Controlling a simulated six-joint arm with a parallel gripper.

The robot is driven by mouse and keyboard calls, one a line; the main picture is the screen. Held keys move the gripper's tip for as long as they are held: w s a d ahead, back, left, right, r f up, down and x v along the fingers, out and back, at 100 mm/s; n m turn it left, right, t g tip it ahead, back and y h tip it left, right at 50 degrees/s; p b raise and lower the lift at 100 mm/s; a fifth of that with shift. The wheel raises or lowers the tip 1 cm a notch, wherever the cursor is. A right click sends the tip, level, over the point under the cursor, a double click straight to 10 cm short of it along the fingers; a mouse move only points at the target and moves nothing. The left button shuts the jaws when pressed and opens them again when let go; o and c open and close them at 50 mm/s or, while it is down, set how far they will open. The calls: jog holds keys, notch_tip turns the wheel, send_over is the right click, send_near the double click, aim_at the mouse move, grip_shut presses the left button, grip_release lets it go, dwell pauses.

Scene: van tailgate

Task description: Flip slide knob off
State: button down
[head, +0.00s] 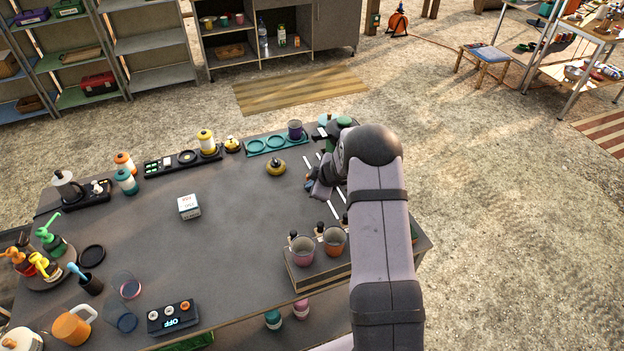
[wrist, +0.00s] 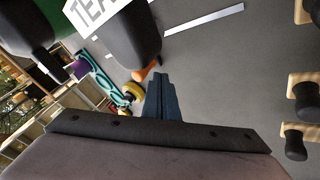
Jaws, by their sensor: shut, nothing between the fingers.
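A long black control panel (head: 182,162) lies along the far side of the grey table, with a round dial and small light-coloured controls. A smaller black panel (head: 84,194) with pale controls is at the far left. Which control is the slide knob is too small to tell. My gripper (head: 313,192) is over the right part of the table, well right of both panels and partly hidden by my arm. In the wrist view my gripper (wrist: 160,82) has its dark blue fingers together and empty. A yellow object (wrist: 132,92) shows beyond the fingertips.
A black box (head: 172,318) reading OFF sits at the front. A white cube (head: 189,206) stands mid-table. Two cups stand on a wooden rack (head: 320,271).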

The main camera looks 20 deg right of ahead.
jog(key=shift+w+d+p, duration=0.3)
jog(key=shift+w, duration=0.3)
jog(key=shift+w+r+p, duration=0.3)
jog(key=shift+w+p, duration=0.2)
jog(key=shift+p, duration=0.6)
jog(key=w+p, duration=0.2)
jog(key=p, duration=0.1)
jog(key=shift+p, duration=0.35)
jog(key=w+b, duration=0.1)
jog(key=w, duration=0.1)
jog(key=w+f+b, duration=0.1)
jog(key=w, duration=0.2)
jog(key=shift+w+a+f, duration=0.15)
jog(key=shift+w+f, duration=0.05)
jog(key=w+b, duration=0.2)
jog(key=b, duration=0.4)
jog(key=shift+w, duration=0.35)
jog(key=shift+w+r+b, duration=0.2)
jog(key=shift+b, duration=0.75)
jog(key=shift+r, duration=0.25)
